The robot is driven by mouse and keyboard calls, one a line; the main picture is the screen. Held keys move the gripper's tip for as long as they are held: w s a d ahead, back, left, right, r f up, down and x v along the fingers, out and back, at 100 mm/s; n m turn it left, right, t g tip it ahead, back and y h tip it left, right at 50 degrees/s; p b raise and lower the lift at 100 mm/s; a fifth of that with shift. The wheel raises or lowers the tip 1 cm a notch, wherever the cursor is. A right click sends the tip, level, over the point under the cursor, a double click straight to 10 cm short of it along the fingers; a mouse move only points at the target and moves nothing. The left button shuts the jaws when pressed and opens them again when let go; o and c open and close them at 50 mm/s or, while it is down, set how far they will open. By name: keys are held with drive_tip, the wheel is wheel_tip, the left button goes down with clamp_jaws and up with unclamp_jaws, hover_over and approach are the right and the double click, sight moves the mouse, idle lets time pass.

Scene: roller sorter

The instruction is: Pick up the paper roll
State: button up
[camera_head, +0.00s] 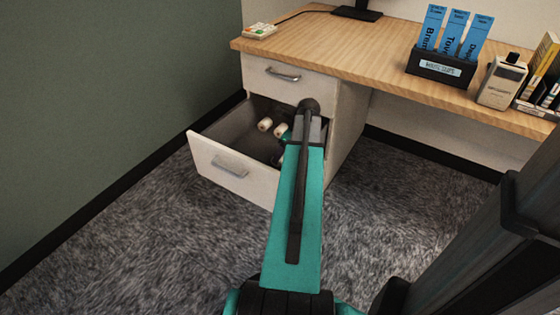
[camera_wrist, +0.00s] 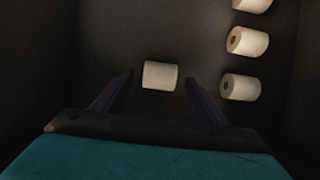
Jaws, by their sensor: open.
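Several white paper rolls lie in the open lower drawer (camera_head: 205,155). In the wrist view one paper roll (camera_wrist: 160,75) lies on its side between and just beyond the fingertips of my open gripper (camera_wrist: 160,82). Three more rolls lie in a column to its right: a near roll (camera_wrist: 241,87), a middle roll (camera_wrist: 247,41) and a far roll (camera_wrist: 252,4) cut by the picture edge. In the head view two rolls show, one of them a small white roll (camera_head: 265,124); my arm hides part of the drawer and my gripper's fingers.
The shut upper drawer (camera_head: 283,76) and wooden desk top (camera_head: 330,42) stand above the open drawer. A black holder with blue cards (camera_head: 445,66) and a beige device (camera_head: 502,82) stand on the desk. Dark drawer walls surround the rolls. The carpet in front is clear.

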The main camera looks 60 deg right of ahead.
drive_tip(key=shift+b+x, duration=0.85)
drive_tip(key=shift+x, duration=1.1)
drive_tip(key=c, duration=1.1)
